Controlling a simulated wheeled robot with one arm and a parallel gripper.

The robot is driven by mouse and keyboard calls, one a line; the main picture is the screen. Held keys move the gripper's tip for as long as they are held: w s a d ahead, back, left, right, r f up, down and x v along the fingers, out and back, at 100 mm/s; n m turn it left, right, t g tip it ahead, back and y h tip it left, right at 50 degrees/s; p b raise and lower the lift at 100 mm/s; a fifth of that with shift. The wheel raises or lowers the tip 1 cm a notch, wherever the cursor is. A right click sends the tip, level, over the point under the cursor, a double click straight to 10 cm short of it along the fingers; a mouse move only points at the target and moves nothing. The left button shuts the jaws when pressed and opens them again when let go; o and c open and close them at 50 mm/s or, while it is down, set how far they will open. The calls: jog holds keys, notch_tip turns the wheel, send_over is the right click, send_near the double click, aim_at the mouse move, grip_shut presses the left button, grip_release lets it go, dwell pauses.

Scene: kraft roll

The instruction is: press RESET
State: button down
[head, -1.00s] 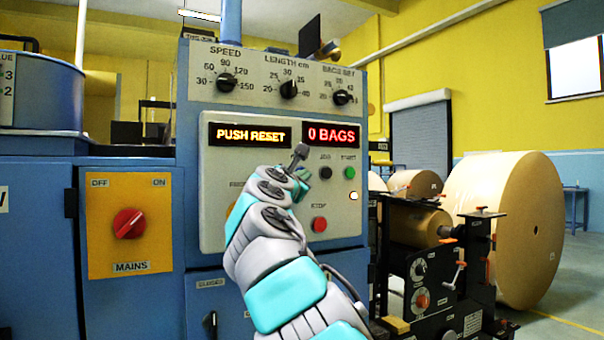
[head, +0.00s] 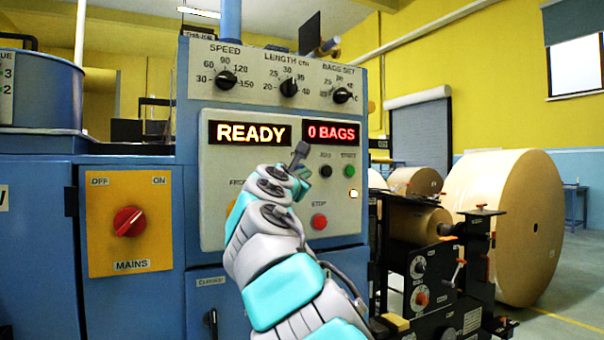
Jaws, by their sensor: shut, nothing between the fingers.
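The blue machine's pale control panel (head: 218,165) faces me. Its left display (head: 249,133) reads READY, and its right display (head: 331,132) reads 0 BAGS. My gripper (head: 300,150) is shut and empty, its tip just below the gap between the displays; I cannot tell if it touches the panel. A yellow button (head: 233,208) is partly hidden behind my arm, and its label is cut off. No RESET label is readable; my arm and gripper cover part of the panel.
Right of my gripper are a black button (head: 325,171), a green START button (head: 350,171) and a red STOP button (head: 319,222). Knobs line the top. The MAINS switch (head: 130,222) is at left; a large kraft roll (head: 510,225) stands at right.

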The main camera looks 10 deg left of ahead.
jog(key=shift+s+d, duration=0.25)
jog(key=shift+s, duration=0.15)
jog(key=s+d, duration=0.2)
jog(key=s, duration=0.2)
jog(key=shift+s+d+b, duration=0.1)
jog(key=shift+d+b, duration=0.25)
jog(key=shift+d, duration=0.05)
dwell(0.6)
